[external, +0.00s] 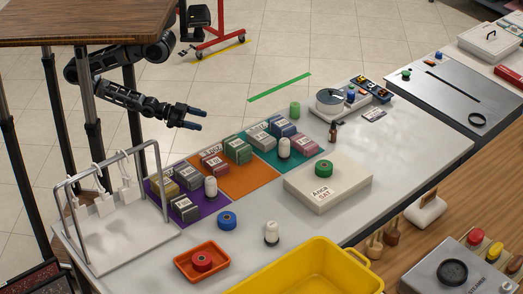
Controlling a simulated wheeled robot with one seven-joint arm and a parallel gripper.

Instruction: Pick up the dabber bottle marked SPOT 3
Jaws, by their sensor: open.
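No marking SPOT 3 can be read in the external view, so I cannot tell which bottle bears it. Three small white bottle-like objects stand upright: one by the purple mat (211,187), one by the teal mat (283,148), and one on the bare front of the counter (271,233). A small dark bottle (333,132) stands farther back. My gripper (203,120) is open and empty, in the air beyond the counter's far left edge, apart from all the bottles. Its two dark blue fingers point right.
Wrapped, labelled bundles (214,164) crowd the coloured mats. A wire rack (108,205) stands at left. A white box (328,186) carries a green roll. A blue roll (227,221), an orange tray (202,275) and a yellow tub (305,272) are in front.

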